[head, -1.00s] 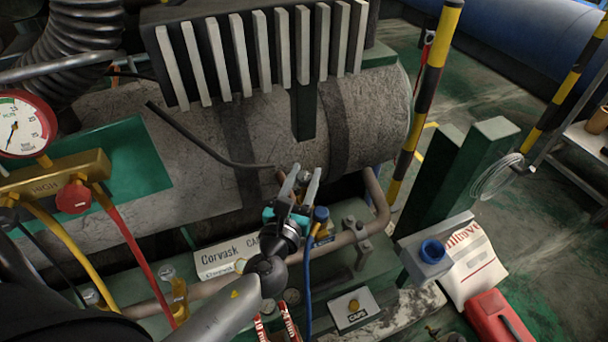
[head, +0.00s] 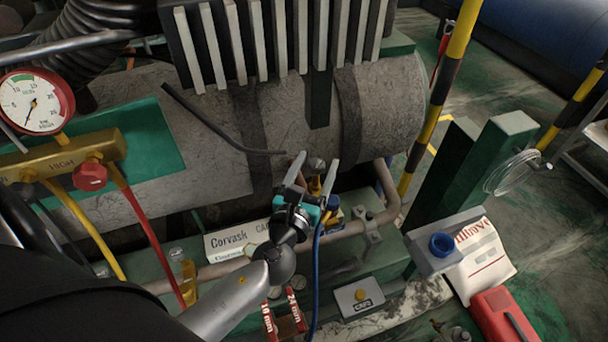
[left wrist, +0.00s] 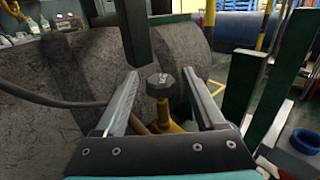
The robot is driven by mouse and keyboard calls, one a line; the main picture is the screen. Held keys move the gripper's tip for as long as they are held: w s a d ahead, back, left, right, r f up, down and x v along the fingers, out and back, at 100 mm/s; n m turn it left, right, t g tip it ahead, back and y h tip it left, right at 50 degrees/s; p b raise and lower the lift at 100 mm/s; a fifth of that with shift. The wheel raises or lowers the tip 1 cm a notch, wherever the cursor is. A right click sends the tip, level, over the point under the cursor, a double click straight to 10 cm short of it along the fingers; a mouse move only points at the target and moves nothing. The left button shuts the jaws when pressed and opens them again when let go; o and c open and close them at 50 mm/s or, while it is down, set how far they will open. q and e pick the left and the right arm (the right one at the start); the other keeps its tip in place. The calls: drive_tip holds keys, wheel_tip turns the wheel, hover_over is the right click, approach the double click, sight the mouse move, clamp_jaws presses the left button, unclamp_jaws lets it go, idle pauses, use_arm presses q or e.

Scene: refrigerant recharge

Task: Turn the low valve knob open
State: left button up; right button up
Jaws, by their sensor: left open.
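A dark grey faceted knob (left wrist: 160,84) sits on a yellow brass valve (left wrist: 168,122) in the left wrist view; its lettering is too small to read. In the head view the knob (head: 316,164) shows between the fingers. My left gripper (head: 317,168) is open, one finger on each side of the knob, and I see a gap to both fingers in the left wrist view. At the left, a brass manifold (head: 70,157) marked HIGH carries a red knob (head: 90,176) and a gauge (head: 35,101). I see no knob marked low. My right gripper is out of view.
A grey cylindrical tank (head: 385,115) and a finned block (head: 280,40) stand behind the valve. A blue hose (head: 317,270) hangs beside my gripper.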

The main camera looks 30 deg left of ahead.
use_arm(q)
drive_tip(key=s+d+b, duration=0.1)
drive_tip(key=s+d, duration=0.1)
drive_tip(key=s, duration=1.2)
drive_tip(key=shift+s+d, duration=0.3)
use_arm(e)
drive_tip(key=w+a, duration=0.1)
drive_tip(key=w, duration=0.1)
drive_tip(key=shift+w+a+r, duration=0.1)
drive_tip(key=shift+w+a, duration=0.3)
use_arm(q)
drive_tip(key=shift+w, duration=0.1)
